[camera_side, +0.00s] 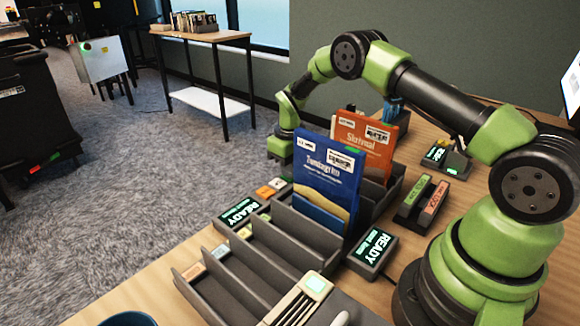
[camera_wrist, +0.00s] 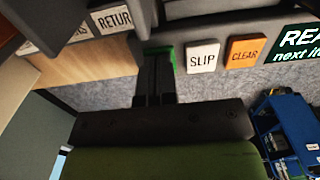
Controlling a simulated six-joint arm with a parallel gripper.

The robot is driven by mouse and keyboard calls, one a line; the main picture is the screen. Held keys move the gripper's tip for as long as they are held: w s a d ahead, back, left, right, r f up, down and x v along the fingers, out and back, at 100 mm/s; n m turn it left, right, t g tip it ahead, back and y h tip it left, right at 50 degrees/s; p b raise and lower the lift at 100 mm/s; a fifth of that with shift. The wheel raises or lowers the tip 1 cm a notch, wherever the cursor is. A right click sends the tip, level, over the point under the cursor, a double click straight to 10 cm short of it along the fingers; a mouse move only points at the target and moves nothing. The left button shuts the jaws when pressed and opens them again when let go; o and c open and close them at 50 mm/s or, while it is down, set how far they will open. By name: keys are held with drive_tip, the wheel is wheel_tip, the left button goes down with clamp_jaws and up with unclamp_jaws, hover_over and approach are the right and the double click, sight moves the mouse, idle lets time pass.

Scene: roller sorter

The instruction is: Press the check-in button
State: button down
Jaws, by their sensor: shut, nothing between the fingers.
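In the wrist view my gripper (camera_wrist: 156,62) is shut and empty. Its fingertips lie over a green button (camera_wrist: 174,62), which has no readable label because the fingers cover most of it. It sits in one row with a white SLIP button (camera_wrist: 202,57) and an orange CLEAR button (camera_wrist: 245,51). I cannot tell whether the fingertips touch the green button. In the side view the white (camera_side: 278,183) and orange (camera_side: 265,191) buttons show beyond the dividers; my fingertips and the green button are hidden there behind the blue book.
A READY display (camera_side: 241,213) stands beside the buttons; another (camera_side: 373,248) is nearer. A blue book (camera_side: 325,175) and an orange book (camera_side: 364,140) stand in the grey divided rack (camera_side: 262,262). A RETUR-label (camera_wrist: 111,19) marks a slot close to my fingers.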

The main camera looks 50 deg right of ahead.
drive_tip(key=shift+f, duration=0.85)
drive_tip(key=shift+a, duration=0.1)
wheel_tip(320, 180, up, 9)
drive_tip(key=shift+w+r, duration=0.1)
drive_tip(key=shift+w, duration=0.05)
idle(0.3)
wheel_tip(320, 180, up, 8)
drive_tip(key=t, duration=0.1)
hover_over(288, 185)
drive_tip(key=s+a+r, duration=0.1)
drive_tip(key=s+r, duration=0.1)
drive_tip(key=r, duration=0.1)
drive_tip(key=s+a+r+m+t, duration=0.1)
drive_tip(key=s+r, duration=0.1)
drive_tip(key=r, duration=0.1)
drive_tip(key=s+a+r+t, duration=0.1)
drive_tip(key=s+a+r, duration=0.1)
drive_tip(key=r, duration=0.1)
drive_tip(key=shift+r+m+y, duration=0.15)
drive_tip(key=shift+m+y, duration=0.15)
drive_tip(key=shift+m, duration=0.1)
drive_tip(key=s+a+r+m+t, duration=0.1)
drive_tip(key=s+a+t, duration=0.1)
drive_tip(key=s, duration=0.7)
drive_tip(key=s+a+r+m+t+y, duration=0.1)
drive_tip(key=s+a+r+t, duration=0.1)
drive_tip(key=s, duration=0.7)
drive_tip(key=shift+s+a+r, duration=0.25)
drive_tip(key=shift+s+a, duration=0.15)
drive_tip(key=shift+a, duration=0.3)
